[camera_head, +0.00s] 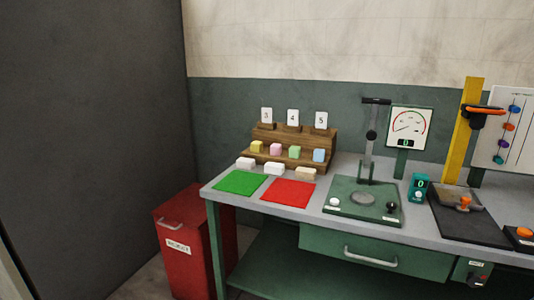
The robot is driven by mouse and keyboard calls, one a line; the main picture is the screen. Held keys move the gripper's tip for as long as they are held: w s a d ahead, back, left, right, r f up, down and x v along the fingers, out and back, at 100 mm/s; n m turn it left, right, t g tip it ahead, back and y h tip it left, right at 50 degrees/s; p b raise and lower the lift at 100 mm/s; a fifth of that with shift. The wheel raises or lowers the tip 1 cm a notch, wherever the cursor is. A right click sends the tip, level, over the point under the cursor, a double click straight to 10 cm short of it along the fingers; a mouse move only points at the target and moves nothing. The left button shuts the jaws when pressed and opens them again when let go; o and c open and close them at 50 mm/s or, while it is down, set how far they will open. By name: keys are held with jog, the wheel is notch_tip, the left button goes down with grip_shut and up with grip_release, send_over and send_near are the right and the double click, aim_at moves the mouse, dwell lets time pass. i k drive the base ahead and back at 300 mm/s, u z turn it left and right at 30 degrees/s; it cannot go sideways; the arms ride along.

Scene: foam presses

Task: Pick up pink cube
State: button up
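The pink cube (276,149) sits on a step of the wooden rack (330,141) at the back left of the workbench. A yellow cube (257,146) stands to its left and a green cube (295,152) to its right. A light blue cube (319,155) is at the right end of the same step. In front of the rack are a pale pinkish-white block (246,163), a white block (274,168) and a beige block (306,173). My gripper is not in view.
A green mat (239,182) and a red mat (288,193) lie in front of the blocks. A press (345,212) with an upright lever stands to the right, beside a dial gauge (408,127). A red bin (180,240) stands left of the bench. Number cards top the rack.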

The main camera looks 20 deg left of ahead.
aim_at(276, 149)
jog(key=u, duration=0.65)
jog(key=i, duration=0.6)
jog(key=u, duration=1.3)
jog(key=i, duration=1.5)
jog(key=z, duration=0.7)
jog(key=i, duration=0.95)
jog(key=z, duration=0.75)
